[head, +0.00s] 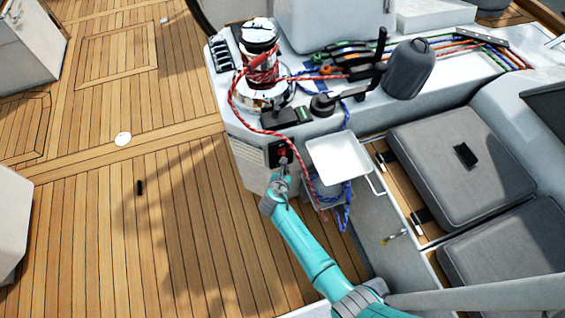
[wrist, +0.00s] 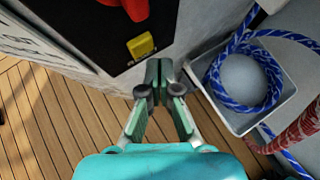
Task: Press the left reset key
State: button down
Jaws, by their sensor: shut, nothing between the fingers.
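A black panel (head: 272,156) with red on it is set in the side of the white cockpit block in the head view. In the wrist view the black panel (wrist: 95,20) fills the upper left, with a yellow key (wrist: 141,46) near its lower right corner. A red part (wrist: 134,8) shows above the key, cut off by the frame's edge. I cannot tell whether this yellow key is the left one; no second key shows. My gripper (wrist: 159,73) is shut and empty, just below and right of the yellow key. It appears apart from the key.
A white bin (wrist: 238,118) with a coiled blue rope (wrist: 243,108) is close on the gripper's right. A white tray (head: 337,158) sticks out beside the panel. A red rope (head: 239,112) hangs from the winch (head: 260,40). The wooden deck (head: 180,220) at left is mostly clear.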

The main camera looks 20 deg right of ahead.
jog(key=shift+w, duration=0.1)
jog(key=shift+w, duration=0.35)
jog(key=shift+w, duration=0.4)
dwell(1.0)
jog(key=shift+s, duration=0.85)
jog(key=shift+s, duration=2.5)
